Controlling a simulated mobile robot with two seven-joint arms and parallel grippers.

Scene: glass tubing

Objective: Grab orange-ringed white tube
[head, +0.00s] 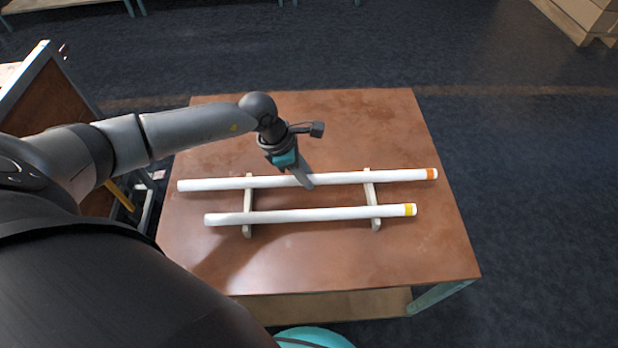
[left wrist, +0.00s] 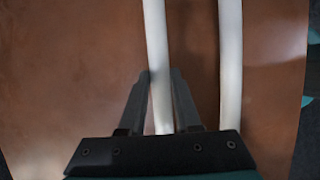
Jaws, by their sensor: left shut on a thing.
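The orange-ringed white tube (head: 222,184) lies across two low supports on the brown table, its orange ring at the right end. My left gripper (head: 305,182) reaches down from above and is shut on this tube near its middle. In the left wrist view the tube (left wrist: 155,50) runs between the two fingers of my left gripper (left wrist: 160,85). A second white tube with a yellow ring (head: 300,216) lies parallel on the near side of the same supports; it also shows in the left wrist view (left wrist: 230,60), outside the fingers. My right gripper is not in view.
The two supports, left (head: 248,200) and right (head: 371,195), stand on the brown table (head: 330,265). The tabletop around them is clear. A wooden-panelled frame (head: 45,95) stands left of the table, and wooden boxes (head: 585,15) are at the far right.

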